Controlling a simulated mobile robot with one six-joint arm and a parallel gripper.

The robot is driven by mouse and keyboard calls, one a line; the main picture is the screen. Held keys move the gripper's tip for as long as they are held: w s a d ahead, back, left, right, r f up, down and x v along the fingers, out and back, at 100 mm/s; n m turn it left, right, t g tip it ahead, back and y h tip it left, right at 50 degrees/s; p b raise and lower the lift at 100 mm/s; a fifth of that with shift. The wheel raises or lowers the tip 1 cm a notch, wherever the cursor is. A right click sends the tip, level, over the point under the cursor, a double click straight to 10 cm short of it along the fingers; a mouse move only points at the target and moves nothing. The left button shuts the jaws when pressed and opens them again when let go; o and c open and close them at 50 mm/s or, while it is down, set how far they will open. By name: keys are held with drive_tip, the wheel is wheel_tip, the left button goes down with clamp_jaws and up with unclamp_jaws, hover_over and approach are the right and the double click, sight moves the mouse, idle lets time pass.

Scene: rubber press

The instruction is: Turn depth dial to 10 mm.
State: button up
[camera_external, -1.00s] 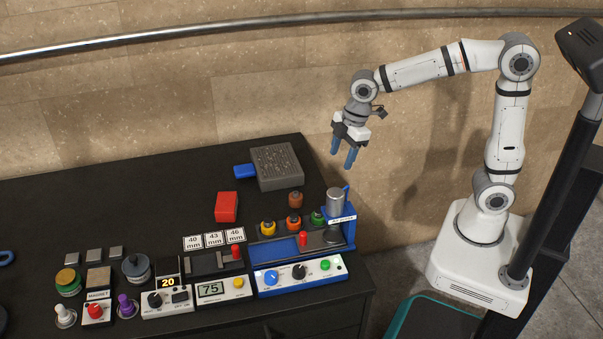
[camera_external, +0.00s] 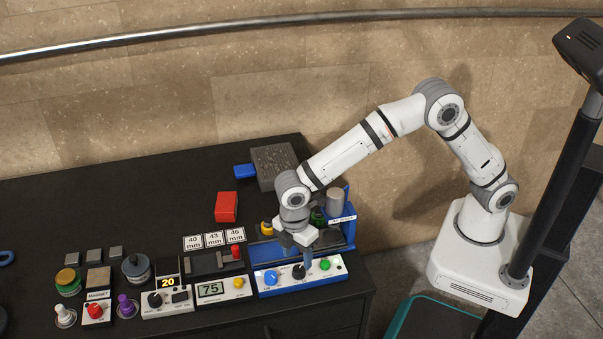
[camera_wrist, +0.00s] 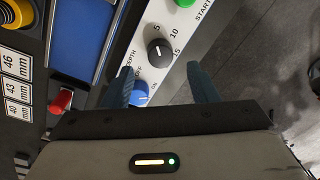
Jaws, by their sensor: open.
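The depth dial (camera_external: 299,272) is a black knob on the front of the white-and-blue press panel, between a blue knob and a green button. In the wrist view the depth dial (camera_wrist: 160,53) shows marks 5, 10 and 15 around it, and its white pointer line seems to face the 5 side. My gripper (camera_external: 298,258) is over the panel, pointing down close to the dial. In the wrist view my gripper (camera_wrist: 163,78) is open, with blue fingers apart and the dial between and just beyond their tips. No contact with the dial shows.
The blue on/off knob (camera_wrist: 141,93) is close to one finger. The green start button (camera_external: 325,264) is right of the dial. The blue press frame (camera_external: 349,232) stands behind. A display reading 75 (camera_external: 211,289) is to the left.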

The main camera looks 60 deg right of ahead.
sight(298, 269)
wheel_tip(298, 269, down, 5)
drive_tip(key=shift+s+p, duration=0.15)
drive_tip(key=shift+p, duration=0.2)
drive_tip(key=c, duration=1)
drive_tip(key=shift+o, duration=0.2)
drive_tip(key=shift+m+b, duration=0.3)
drive_tip(key=shift+m, duration=0.1)
drive_tip(key=m+b, duration=0.2)
drive_tip(key=m, duration=0.2)
drive_tip(key=shift+m, duration=0.4)
drive_tip(key=m+b, duration=0.2)
drive_tip(key=m, duration=0.4)
